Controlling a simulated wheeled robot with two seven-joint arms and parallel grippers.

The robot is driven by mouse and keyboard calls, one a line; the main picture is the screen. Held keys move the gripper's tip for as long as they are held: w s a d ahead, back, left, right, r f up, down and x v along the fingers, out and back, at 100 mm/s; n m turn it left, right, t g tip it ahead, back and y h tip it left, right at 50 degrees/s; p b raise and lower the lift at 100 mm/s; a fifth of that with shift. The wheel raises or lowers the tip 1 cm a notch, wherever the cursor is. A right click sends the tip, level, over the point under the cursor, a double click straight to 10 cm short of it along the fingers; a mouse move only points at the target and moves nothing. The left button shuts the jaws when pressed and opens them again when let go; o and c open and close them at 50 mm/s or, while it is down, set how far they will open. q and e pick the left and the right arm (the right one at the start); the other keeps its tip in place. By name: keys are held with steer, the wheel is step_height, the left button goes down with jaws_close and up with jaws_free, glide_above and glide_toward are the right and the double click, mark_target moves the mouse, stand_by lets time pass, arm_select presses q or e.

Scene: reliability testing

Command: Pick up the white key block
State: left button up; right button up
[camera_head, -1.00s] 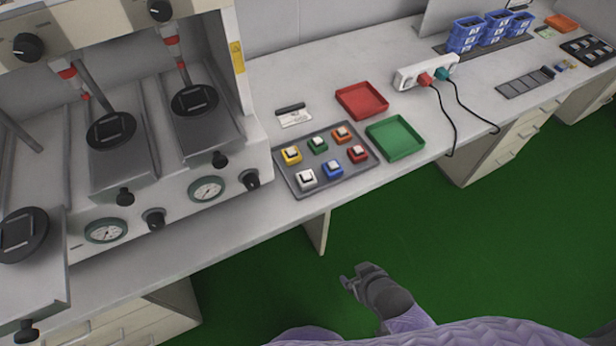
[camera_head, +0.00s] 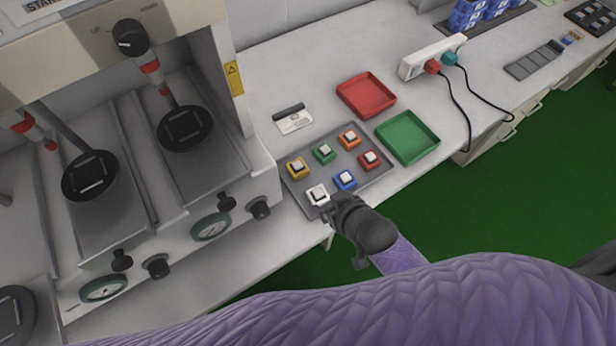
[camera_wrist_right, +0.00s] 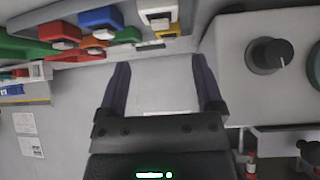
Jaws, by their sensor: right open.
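The white key block (camera_head: 318,194) sits at the near-left corner of the grey key tray (camera_head: 374,191), upright in its place. My right gripper (camera_head: 334,208) is open and empty at the tray's front edge, just right of and nearer than the white block. In the right wrist view the white block (camera_wrist_right: 158,9) is at the top edge, partly cut off, beyond the open fingers (camera_wrist_right: 163,75). Nothing is between the fingers. My left gripper is out of view.
Yellow (camera_head: 297,167), green (camera_head: 324,153), orange (camera_head: 349,139), red (camera_head: 369,158) and blue (camera_head: 345,179) blocks share the tray. A red tray (camera_head: 366,95) and a green tray (camera_head: 408,137) lie behind and right. A machine with dials (camera_head: 211,227) stands left.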

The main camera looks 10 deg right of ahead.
mark_target(319, 195)
steer(key=b+x, duration=0.1)
steer(key=x, duration=0.2)
steer(key=b+x, duration=0.2)
steer(key=x, duration=0.1)
steer(key=b+x, duration=0.2)
steer(key=x, duration=0.1)
steer(key=shift+s+f, duration=0.35)
steer(key=shift+f, duration=0.1)
steer(key=shift+w, duration=0.15)
steer(key=shift+r, duration=0.1)
steer(key=shift+c, duration=0.2)
steer(key=c, duration=1.1)
steer(key=shift+o, duration=0.2)
steer(key=shift+r, duration=0.15)
